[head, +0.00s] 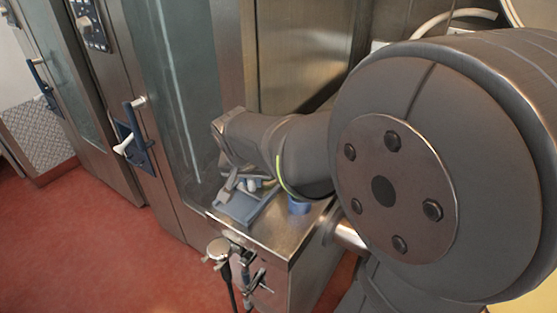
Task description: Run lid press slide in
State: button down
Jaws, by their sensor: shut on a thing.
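My arm reaches in from the right and covers much of the view. My gripper (240,183) points down at a metal counter (283,236) near its front left corner. It is shut on a flat blue-grey piece (243,207) that lies at or just above the counter top. The fingertips and the exact grip point are small and partly hidden. A short blue round part (298,206) stands on the counter to the right, partly behind my arm. I cannot tell for certain which part is the lid press slide.
Tall steel cabinets with glass doors stand on the left, with a blue-and-white handle (134,143) sticking out. A tap-like fitting (219,250) with valves hangs on the counter's front. The red floor (90,240) is clear at lower left.

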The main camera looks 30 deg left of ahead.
jog(key=shift+w, duration=1.75)
jog(key=c, duration=1.3)
grip_release()
jog(key=shift+r, duration=0.15)
jog(key=v, duration=1.7)
jog(key=shift+s+r, duration=0.1)
jog(key=x, duration=1.7)
jog(key=shift+f, duration=0.35)
jog(key=shift+s+r, duration=0.15)
jog(key=shift+s, duration=0.3)
